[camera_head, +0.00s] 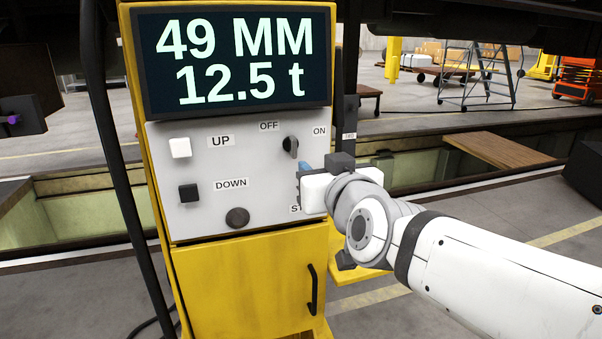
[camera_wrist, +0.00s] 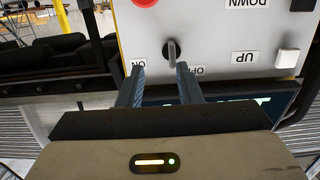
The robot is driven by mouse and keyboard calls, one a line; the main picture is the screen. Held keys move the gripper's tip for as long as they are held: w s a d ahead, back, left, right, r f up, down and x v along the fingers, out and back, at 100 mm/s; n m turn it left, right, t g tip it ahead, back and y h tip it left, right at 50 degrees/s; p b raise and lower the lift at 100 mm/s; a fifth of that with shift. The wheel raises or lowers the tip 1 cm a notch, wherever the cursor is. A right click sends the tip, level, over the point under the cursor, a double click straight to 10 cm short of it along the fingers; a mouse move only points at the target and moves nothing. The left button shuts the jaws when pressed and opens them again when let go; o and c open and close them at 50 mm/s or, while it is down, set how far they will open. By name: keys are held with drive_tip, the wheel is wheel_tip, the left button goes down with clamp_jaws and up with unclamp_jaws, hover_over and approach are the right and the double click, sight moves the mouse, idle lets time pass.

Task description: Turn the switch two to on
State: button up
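The rotary switch (camera_head: 290,146) is a dark knob with a grey handle on the light grey panel (camera_head: 220,165), below the OFF and ON labels. No label "two" is readable. In the wrist view, which is upside down, the switch (camera_wrist: 172,50) has its handle roughly upright between ON and OFF; its exact setting is hard to tell. My gripper (camera_wrist: 160,72) is open and empty, its two blue-grey fingertips short of the switch and apart from it. In the head view my gripper (camera_head: 305,172) is at the panel's right edge, below and right of the switch.
The panel also holds a white UP button (camera_head: 180,148), a black DOWN button (camera_head: 189,193) and a dark round knob (camera_head: 237,217). A red button (camera_wrist: 145,2) shows in the wrist view. The display (camera_head: 236,60) above reads 49 MM, 12.5 t. A yellow cabinet (camera_head: 240,290) stands below.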

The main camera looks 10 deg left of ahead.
sight(295, 144)
drive_tip(key=shift+t+y, duration=0.3)
drive_tip(key=shift+t, duration=0.2)
drive_tip(key=w+a, duration=0.2)
drive_tip(key=w+a+r, duration=0.1)
drive_tip(key=w, duration=0.1)
drive_tip(key=w+a, duration=0.2)
drive_tip(key=shift+w+a+r+b, duration=0.1)
drive_tip(key=shift+a+r+b, duration=0.15)
drive_tip(key=shift+a+b, duration=0.1)
drive_tip(key=shift+c, duration=0.4)
clamp_jaws()
